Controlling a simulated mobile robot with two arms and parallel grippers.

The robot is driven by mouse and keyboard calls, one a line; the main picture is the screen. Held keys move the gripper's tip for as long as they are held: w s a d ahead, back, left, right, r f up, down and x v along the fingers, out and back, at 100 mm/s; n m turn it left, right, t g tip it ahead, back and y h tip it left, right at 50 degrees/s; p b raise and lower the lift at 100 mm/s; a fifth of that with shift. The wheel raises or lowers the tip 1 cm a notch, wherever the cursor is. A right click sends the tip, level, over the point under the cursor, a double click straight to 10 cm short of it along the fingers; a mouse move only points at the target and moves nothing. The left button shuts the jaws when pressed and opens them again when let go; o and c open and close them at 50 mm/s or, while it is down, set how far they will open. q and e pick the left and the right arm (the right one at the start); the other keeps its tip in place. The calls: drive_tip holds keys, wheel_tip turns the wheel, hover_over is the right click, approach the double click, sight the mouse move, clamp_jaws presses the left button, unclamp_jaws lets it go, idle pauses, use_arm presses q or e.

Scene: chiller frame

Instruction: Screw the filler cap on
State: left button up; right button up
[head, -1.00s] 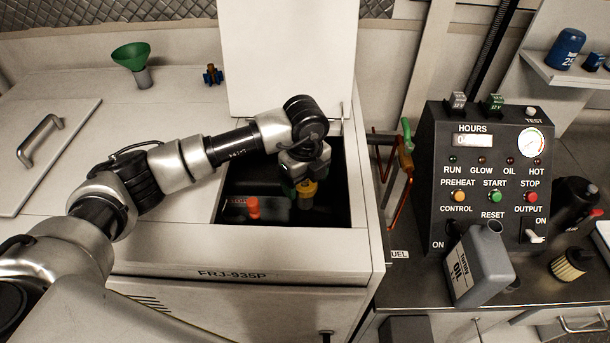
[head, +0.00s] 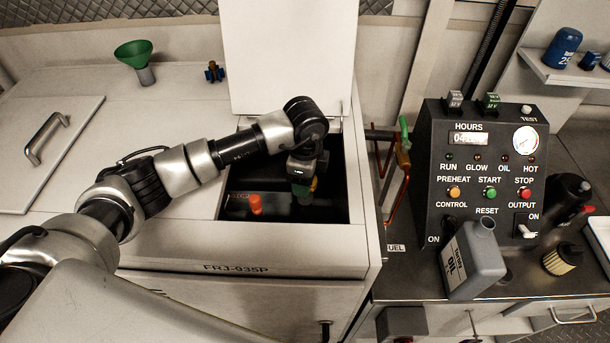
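The open bay (head: 335,208) in the white cabinet top is dark inside. My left arm reaches over it from the left, and my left gripper (head: 303,190) points down into the bay. A sliver of the yellow filler cap (head: 314,184) shows at the gripper's fingers, above a dark grey filler neck (head: 305,201). A green finger hides most of the cap, so I cannot tell whether the fingers are closed on it or how it sits on the neck. My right gripper is out of view.
An orange-red knob (head: 255,204) stands in the bay left of the gripper. The raised lid (head: 290,55) is behind. A green funnel (head: 134,54) stands at the back left. An oil jug (head: 480,262) and control panel (head: 482,170) are on the right.

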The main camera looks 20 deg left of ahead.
use_arm(q)
drive_tip(key=shift+c, duration=1)
drive_tip(key=shift+f+m+b, duration=0.1)
drive_tip(key=shift+m+b, duration=0.6)
drive_tip(key=shift+m, duration=0.4)
drive_tip(key=o, duration=1.1)
drive_tip(key=shift+o, duration=0.2)
drive_tip(key=shift+r, duration=0.2)
